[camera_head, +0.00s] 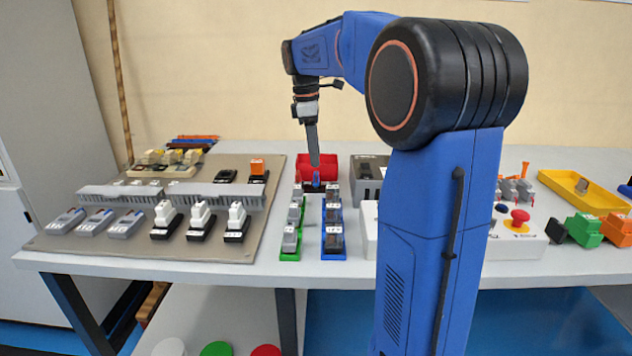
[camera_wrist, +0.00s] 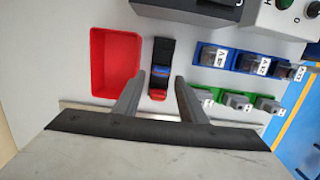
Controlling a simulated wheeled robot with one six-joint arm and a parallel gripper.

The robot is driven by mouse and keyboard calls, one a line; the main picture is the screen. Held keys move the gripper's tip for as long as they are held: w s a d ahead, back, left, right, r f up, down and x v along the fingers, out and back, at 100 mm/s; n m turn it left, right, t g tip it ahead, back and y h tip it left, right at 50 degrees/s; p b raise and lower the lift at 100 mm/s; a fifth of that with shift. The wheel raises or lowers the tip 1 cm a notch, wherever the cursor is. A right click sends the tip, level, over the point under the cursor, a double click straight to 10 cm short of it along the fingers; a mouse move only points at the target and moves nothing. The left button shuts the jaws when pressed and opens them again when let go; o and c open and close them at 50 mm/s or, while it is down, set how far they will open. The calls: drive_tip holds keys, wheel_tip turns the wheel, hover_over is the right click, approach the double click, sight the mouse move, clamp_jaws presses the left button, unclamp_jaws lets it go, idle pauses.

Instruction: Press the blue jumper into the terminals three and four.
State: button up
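A small blue jumper (camera_wrist: 161,71) lies in a black holder (camera_wrist: 162,52) beside a red piece (camera_wrist: 158,93) in the wrist view. In the head view a blue piece (camera_head: 316,179) shows just under my fingers. My gripper (camera_wrist: 160,76) is open, with a finger on each side of the holder and nothing held. In the head view my gripper (camera_head: 314,163) points down over the table, and its finger gap cannot be made out. I cannot tell which blocks are terminals three and four; no such numbers are readable.
A red bin (camera_wrist: 115,62) stands left of the holder. Green-based blocks (camera_head: 291,240) and blue-based blocks (camera_head: 333,243) stand in front. A mounting board (camera_head: 140,248) with several modules is at left. A grey box (camera_head: 368,172) and a white control box (camera_head: 520,245) stand to the right.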

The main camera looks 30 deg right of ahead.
sight(316, 173)
drive_tip(key=shift+s+d+f, duration=0.1)
drive_tip(key=shift+s+f, duration=0.05)
drive_tip(key=shift+f, duration=1.55)
drive_tip(key=shift+s+f, duration=0.1)
drive_tip(key=shift+f, duration=1.6)
drive_tip(key=c, duration=0.8)
